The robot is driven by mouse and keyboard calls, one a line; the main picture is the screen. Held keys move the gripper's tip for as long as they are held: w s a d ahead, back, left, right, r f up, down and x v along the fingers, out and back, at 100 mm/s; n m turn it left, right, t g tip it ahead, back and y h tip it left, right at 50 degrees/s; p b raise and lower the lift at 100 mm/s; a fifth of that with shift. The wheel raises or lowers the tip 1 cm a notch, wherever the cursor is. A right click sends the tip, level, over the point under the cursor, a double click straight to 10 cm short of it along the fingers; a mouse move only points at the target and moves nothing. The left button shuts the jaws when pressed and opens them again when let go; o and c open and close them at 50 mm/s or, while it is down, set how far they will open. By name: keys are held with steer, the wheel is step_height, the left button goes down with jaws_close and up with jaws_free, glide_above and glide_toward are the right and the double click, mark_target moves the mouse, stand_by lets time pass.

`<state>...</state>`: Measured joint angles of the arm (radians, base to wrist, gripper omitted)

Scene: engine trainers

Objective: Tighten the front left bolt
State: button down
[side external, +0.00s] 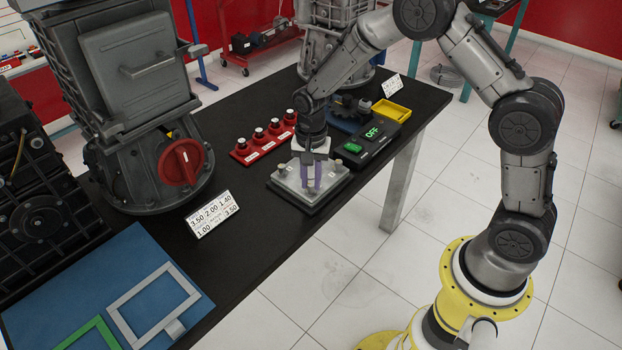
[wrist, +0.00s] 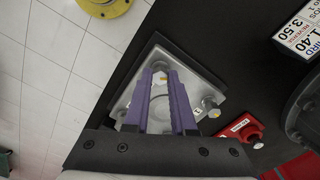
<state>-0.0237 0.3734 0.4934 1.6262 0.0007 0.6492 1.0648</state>
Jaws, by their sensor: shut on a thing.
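A light grey metal plate (side external: 290,183) lies on a dark base at the near edge of the black bench. It also fills the middle of the wrist view (wrist: 190,84). Silver bolts stand near its corners, one at the right (wrist: 210,102) in the wrist view. My gripper (side external: 311,187) points down over the plate, its purple fingers reaching the near corner. In the wrist view the fingertips (wrist: 162,74) close on a bolt (wrist: 161,77) near the plate's upper corner.
Red blocks with black knobs (side external: 262,141) stand behind the plate. A black box with a green OFF display (side external: 373,132) is at the right, by a yellow tray (side external: 391,111). A number card (side external: 212,215) and an engine with a red dial (side external: 181,162) stand left.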

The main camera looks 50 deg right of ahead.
mark_target(311, 184)
steer(key=m, duration=0.5)
steer(key=shift+w+r+m, duration=0.1)
steer(key=shift+m, duration=0.3)
stand_by(0.4)
steer(key=c, duration=0.7)
jaws_free()
steer(key=shift+c, duration=0.2)
step_height(311, 184, up, 14)
